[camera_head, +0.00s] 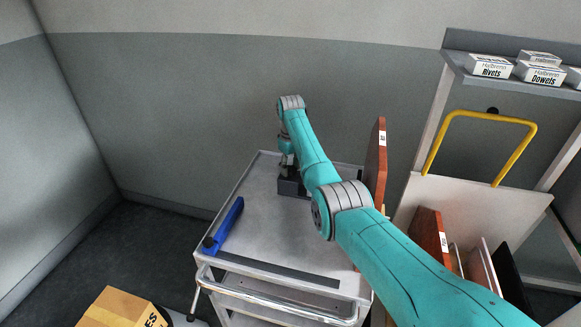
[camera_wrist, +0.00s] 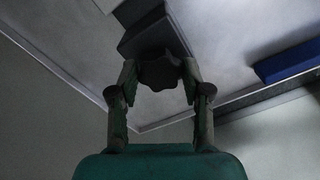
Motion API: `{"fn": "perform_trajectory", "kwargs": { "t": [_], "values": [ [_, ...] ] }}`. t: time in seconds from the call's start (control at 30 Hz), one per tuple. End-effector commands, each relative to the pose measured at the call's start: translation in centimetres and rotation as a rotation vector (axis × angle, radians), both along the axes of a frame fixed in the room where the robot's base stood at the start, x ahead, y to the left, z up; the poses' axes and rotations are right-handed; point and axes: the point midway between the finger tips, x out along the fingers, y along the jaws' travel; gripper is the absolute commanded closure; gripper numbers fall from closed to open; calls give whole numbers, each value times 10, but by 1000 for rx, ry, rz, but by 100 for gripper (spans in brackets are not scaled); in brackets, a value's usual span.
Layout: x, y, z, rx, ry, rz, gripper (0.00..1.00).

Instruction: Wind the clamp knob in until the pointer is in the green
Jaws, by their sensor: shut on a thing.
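The clamp knob (camera_wrist: 160,73) is a dark, lobed shape in the wrist view. My gripper (camera_wrist: 160,80) has one finger on each side of it and is shut on it. Behind the knob is a dark block, the clamp body (camera_wrist: 150,28). In the head view the clamp (camera_head: 290,187) stands on the grey cart top near its far side, and my gripper (camera_head: 286,164) is at it, partly hidden by my arm. The pointer and any green zone cannot be made out in either view.
A blue bar (camera_head: 227,224) with a dark end lies on the left of the cart top (camera_head: 265,235); it also shows in the wrist view (camera_wrist: 288,62). A brown panel (camera_head: 376,165) stands upright right of the cart. A cardboard box (camera_head: 118,308) is at lower left.

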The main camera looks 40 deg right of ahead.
Motion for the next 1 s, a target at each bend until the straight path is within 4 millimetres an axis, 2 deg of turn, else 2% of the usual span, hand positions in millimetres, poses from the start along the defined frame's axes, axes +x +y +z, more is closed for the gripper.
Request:
{"fn": "perform_trajectory", "kwargs": {
  "t": [0.6,1.0],
  "values": [
    [0,1,-1,0,0,-553,87],
    [0,1,-1,0,0,-746,87]
  ]
}}
